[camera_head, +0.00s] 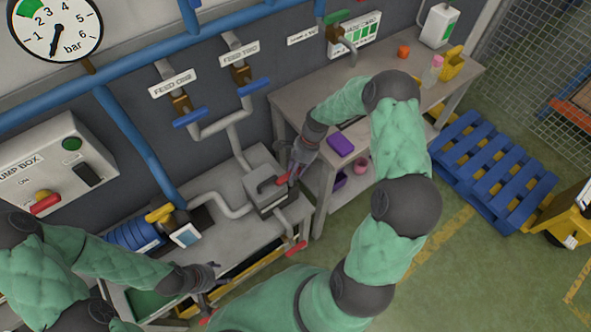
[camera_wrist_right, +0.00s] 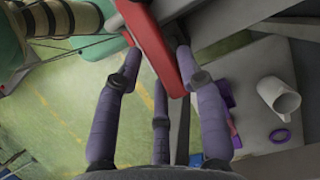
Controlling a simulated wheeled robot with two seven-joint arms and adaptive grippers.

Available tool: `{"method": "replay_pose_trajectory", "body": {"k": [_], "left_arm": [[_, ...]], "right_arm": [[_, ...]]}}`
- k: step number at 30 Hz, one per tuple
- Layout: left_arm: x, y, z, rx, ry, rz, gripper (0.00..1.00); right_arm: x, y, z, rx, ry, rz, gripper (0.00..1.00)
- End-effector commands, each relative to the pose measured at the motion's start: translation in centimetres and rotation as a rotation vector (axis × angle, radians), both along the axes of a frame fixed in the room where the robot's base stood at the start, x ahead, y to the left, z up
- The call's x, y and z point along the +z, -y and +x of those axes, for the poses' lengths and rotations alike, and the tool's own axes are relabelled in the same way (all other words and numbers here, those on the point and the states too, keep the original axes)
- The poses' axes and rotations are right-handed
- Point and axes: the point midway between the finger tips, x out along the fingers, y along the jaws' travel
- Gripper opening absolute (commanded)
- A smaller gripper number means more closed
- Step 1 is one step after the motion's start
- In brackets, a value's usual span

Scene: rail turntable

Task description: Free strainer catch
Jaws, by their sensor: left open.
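My right gripper (camera_head: 294,172) is at this lever. In the wrist view its fingertips (camera_wrist_right: 158,62) lie on both sides of the red lever; whether they press on it I cannot tell. My left gripper (camera_head: 217,273) is open and empty, low over the front of the bench.
A blue pump (camera_head: 135,236) stands left of the strainer. Feed valves with blue handles (camera_head: 190,118) are on the wall above. A workbench (camera_head: 395,118) at right holds a purple item (camera_head: 341,144). A white mug (camera_wrist_right: 279,96) shows in the wrist view. A blue pallet (camera_head: 490,165) lies beyond.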

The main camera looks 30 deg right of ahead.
Motion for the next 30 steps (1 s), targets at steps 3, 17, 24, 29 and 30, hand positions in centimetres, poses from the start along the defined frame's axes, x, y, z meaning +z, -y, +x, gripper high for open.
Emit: {"method": "replay_pose_trajectory", "body": {"k": [3, 17, 24, 29, 30], "left_arm": [[0.00, 0.00, 0.00, 0.000, 0.000, 0.000, 0.57], [0.11, 0.01, -0.01, 0.000, 0.000, 0.000, 0.57], [0.25, 0.00, 0.00, 0.000, 0.000, 0.000, 0.57], [0.28, 0.00, 0.00, 0.000, 0.000, 0.000, 0.57], [0.28, 0.00, 0.00, 0.000, 0.000, 0.000, 0.57]], "right_arm": [[0.01, 0.00, 0.00, 0.000, 0.000, 0.000, 0.00], [0.01, 0.00, 0.19, 0.090, -0.001, 0.001, 0.00], [-0.01, 0.01, 0.57, 0.272, 0.000, 0.000, 0.00], [0.00, 0.01, 0.86, 0.425, 0.000, 0.000, 0.00], [-0.04, -0.05, 0.92, 0.463, 0.000, 0.000, 0.00]]}}
